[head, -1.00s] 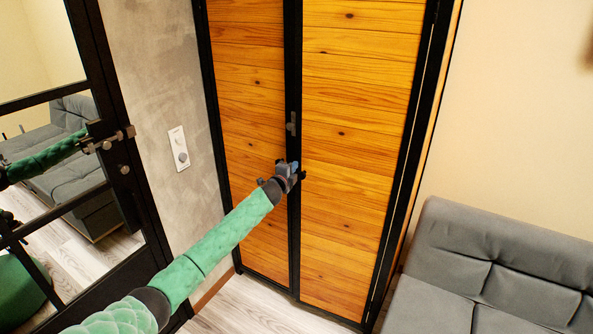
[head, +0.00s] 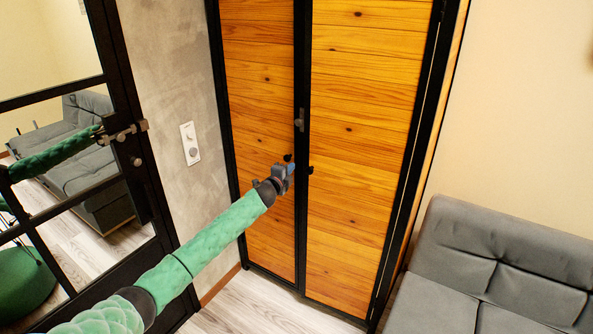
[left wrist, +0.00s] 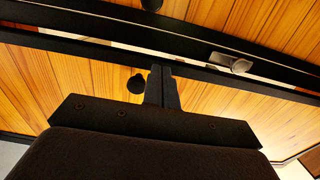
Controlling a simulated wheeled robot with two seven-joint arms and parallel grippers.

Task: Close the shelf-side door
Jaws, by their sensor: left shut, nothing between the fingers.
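Two tall wood-plank doors in black frames stand side by side in the head view, a left door (head: 258,100) and a right door (head: 360,110). I cannot tell which is the shelf-side one. They look almost flush, but the left wrist view shows a thin light gap between their frames. A metal latch (head: 299,120) sits at the seam, with a small dark knob on the left door (head: 288,158) and another on the right door (head: 310,170). My left gripper (head: 290,170) is shut and empty, just left of the seam; contact is unclear. My right gripper is out of view.
A grey sofa (head: 490,260) stands at the lower right. A black-framed glazed panel (head: 125,100) at the left shows a green arm and sofa. A concrete wall with a white switch plate (head: 190,143) lies between. Pale wood floor (head: 250,310) is open below.

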